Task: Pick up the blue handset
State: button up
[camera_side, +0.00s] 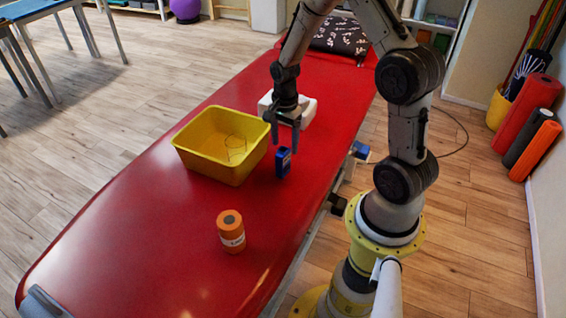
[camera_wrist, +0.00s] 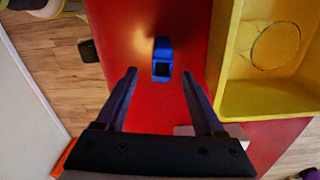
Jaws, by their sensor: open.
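The blue handset (camera_side: 283,162) stands upright on the red treatment table (camera_side: 150,230), just right of the yellow bin. It has a dark face on one side. In the wrist view the handset (camera_wrist: 162,60) lies ahead of the fingertips, about midway between them sideways. My gripper (camera_side: 284,136) is open and empty, pointing down above the handset in the side view. Its two spread fingers also show in the wrist view (camera_wrist: 159,78). I cannot tell the exact height gap between fingertips and handset.
The yellow bin (camera_side: 190,158) stands close to the handset, its rim (camera_wrist: 226,60) near my fingers; a thin ring shape shows inside. A white object (camera_side: 308,112) lies behind my gripper.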

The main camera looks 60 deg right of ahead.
aim_at(283, 163)
jog(key=f, duration=0.8)
jog(key=shift+w+a+f, duration=0.15)
jog(key=shift+a+f, duration=0.1)
jog(key=shift+f, duration=0.05)
grip_shut()
